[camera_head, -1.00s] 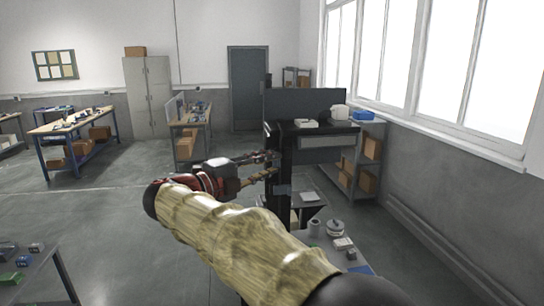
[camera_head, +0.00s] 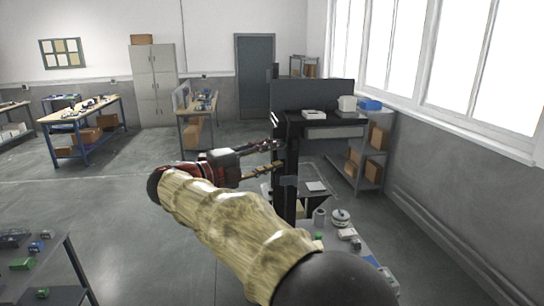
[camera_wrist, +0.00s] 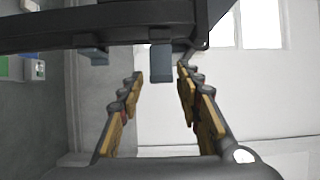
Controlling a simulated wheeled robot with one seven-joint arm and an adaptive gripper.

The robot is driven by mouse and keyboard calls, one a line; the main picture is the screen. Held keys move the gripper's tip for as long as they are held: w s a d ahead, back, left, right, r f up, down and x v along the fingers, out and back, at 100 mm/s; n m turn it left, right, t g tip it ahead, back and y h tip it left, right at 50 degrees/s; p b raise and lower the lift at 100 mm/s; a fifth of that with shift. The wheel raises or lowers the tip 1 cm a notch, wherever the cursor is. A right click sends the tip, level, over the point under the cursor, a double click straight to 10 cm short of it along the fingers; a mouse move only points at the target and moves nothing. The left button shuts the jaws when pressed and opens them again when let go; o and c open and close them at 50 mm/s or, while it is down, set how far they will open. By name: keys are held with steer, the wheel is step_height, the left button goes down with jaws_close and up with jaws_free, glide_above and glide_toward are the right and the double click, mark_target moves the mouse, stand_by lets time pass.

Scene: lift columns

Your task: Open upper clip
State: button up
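The black lift column (camera_head: 287,205) stands in front of me, right of my gripper (camera_head: 280,155). In the wrist view, my gripper (camera_wrist: 160,73) is open, with one finger on each side. A blue-grey clip (camera_wrist: 161,65) hangs below a dark beam and shows between the fingertips, with visible gaps on both sides. A second blue-grey block (camera_wrist: 93,55) sits farther left under the beam. In the head view, a blue-grey clip (camera_head: 289,181) shows on the column below the fingertips. The clip at fingertip height cannot be made out there.
A black desk unit (camera_head: 318,95) adjoins the column, with shelves of boxes (camera_head: 378,137) behind it. A low table (camera_head: 345,240) with small items stands at the column's foot. Another table (camera_head: 35,262) is at lower left.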

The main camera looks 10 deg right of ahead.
steer(key=shift+o, duration=0.5)
steer(key=shift+a, duration=0.1)
steer(key=v, duration=1.2)
steer(key=shift+w, duration=0.1)
